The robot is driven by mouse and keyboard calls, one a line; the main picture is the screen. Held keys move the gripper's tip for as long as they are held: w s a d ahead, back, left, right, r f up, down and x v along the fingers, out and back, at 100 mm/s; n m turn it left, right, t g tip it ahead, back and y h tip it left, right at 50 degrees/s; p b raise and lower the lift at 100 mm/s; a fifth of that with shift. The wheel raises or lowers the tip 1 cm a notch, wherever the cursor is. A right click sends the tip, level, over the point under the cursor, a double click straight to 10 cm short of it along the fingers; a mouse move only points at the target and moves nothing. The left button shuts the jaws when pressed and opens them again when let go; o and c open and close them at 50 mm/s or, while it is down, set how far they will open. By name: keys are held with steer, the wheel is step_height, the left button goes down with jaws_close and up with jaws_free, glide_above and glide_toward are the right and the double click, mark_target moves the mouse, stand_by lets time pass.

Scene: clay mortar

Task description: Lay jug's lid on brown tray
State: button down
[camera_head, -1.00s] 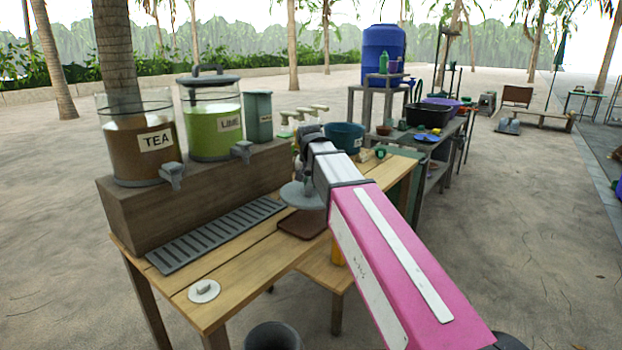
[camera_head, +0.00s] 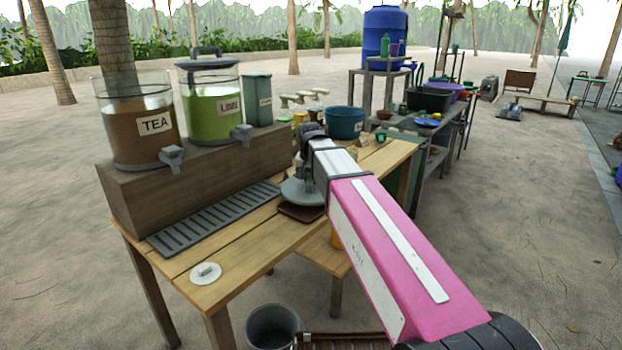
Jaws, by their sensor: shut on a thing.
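The grey round lid (camera_head: 293,192) is in my gripper (camera_head: 304,176), over the table's right part. My gripper is shut on the lid from above; my arm hides the fingers and the lid's right side. The brown tray (camera_head: 297,213) lies on the table just under the lid and is partly covered by it in this view. I cannot tell whether lid and tray touch. The TEA jug (camera_head: 127,147) stands open on the wooden box at the left. The green LIME jug (camera_head: 211,122) beside it wears a grey lid with a handle.
A grey slotted drip grille (camera_head: 215,219) and a small white disc with a knob (camera_head: 205,273) lie on the wooden table (camera_head: 240,268). A blue tub (camera_head: 345,122) and several pump bottles stand behind my gripper. A grey bucket (camera_head: 273,328) stands below the front edge.

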steer(key=shift+f, duration=0.55)
stand_by(0.5)
steer(key=shift+c, duration=2.4)
jaws_free()
steer(key=shift+r, duration=0.1)
steer(key=shift+r, duration=3.9)
steer(key=shift+s, duration=0.1)
